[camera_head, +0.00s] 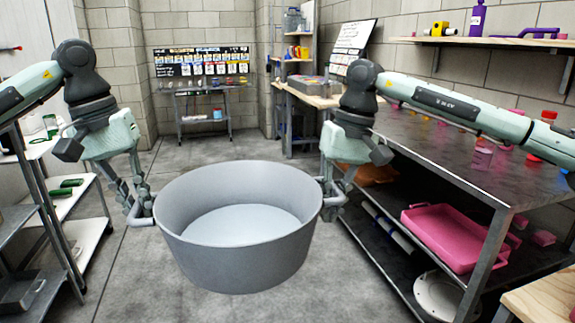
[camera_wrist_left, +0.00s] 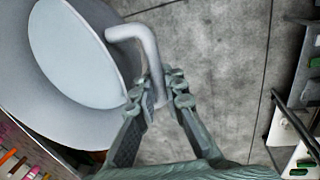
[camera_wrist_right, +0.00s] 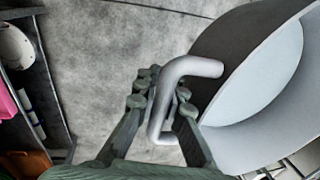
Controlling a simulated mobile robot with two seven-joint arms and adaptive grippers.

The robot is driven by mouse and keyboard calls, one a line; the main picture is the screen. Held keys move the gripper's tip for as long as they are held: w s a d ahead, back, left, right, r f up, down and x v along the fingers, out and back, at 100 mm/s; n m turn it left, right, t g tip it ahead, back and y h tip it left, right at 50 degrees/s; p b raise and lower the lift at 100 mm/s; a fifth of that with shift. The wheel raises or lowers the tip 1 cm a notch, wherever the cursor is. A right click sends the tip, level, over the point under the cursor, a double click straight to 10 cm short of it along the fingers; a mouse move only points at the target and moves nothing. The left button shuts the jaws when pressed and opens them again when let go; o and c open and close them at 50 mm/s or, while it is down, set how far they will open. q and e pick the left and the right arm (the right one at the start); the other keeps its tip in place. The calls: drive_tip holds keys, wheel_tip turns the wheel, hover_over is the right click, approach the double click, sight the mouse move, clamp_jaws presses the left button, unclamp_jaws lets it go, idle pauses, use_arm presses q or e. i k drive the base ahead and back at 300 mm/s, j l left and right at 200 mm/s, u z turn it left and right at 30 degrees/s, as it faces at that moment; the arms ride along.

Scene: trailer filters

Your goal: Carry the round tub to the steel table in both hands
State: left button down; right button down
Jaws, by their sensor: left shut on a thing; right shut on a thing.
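The round tub (camera_head: 238,245) is grey, wide and empty, and hangs upright above the floor between my arms. My left gripper (camera_head: 141,212) is shut on the tub's left handle; the left wrist view shows that bent grey handle (camera_wrist_left: 140,45) between the fingers (camera_wrist_left: 160,100). My right gripper (camera_head: 331,195) is shut on the opposite handle, which shows in the right wrist view (camera_wrist_right: 185,72) between the fingers (camera_wrist_right: 160,100). The steel table (camera_head: 445,160) stands to the right, with a dark top and small coloured items along its back.
A pink tray (camera_head: 450,237) and a white round thing (camera_head: 440,297) sit on the table's lower shelves. Shelving with green items (camera_head: 65,190) stands at the left. A wooden surface edge (camera_head: 545,300) is at the lower right. Bare floor (camera_head: 190,150) lies beyond the tub.

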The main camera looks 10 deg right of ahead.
sight(414, 133)
drive_tip(key=i+z, duration=0.25)
drive_tip(key=i, duration=0.55)
drive_tip(key=i+l, duration=0.1)
drive_tip(key=i, duration=1.5)
drive_tip(key=i+j+z, duration=0.1)
drive_tip(key=i+z, duration=0.15)
drive_tip(key=i+j+z, duration=0.25)
drive_tip(key=i+z, duration=0.2)
drive_tip(key=z, duration=0.2)
drive_tip(key=i+j+z, duration=0.1)
drive_tip(key=z, duration=0.25)
drive_tip(key=i+z, duration=0.4)
drive_tip(key=i+j+z, duration=0.1)
drive_tip(key=i+z, duration=0.3)
drive_tip(key=k, duration=0.1)
